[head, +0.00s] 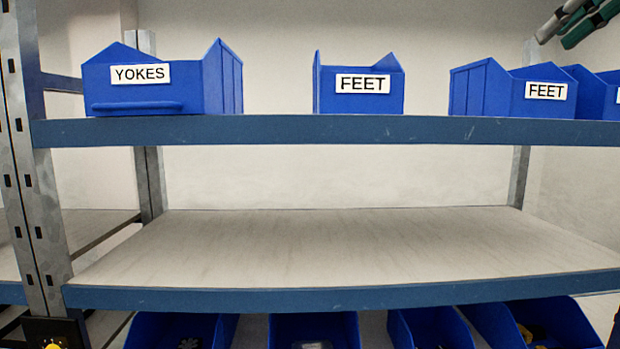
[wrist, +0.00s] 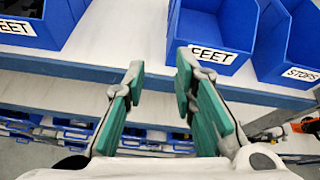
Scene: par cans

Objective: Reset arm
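My gripper (wrist: 158,82) shows in the wrist view with its two green-padded fingers apart and nothing between them. It is in front of the edge of a shelf (wrist: 75,68) that carries blue bins. The right fingertip is close to a blue bin labelled FEET (wrist: 207,53); I cannot tell whether they touch. In the head view, part of the gripper (head: 584,18) shows at the top right corner, above the bins.
On the upper shelf (head: 330,130) stand blue bins labelled YOKES (head: 210,85) and FEET (head: 375,98). The middle shelf (head: 340,245) is bare. Several open blue bins with parts, one of them at the right (head: 575,330), sit below. A metal post (head: 35,180) stands at the left.

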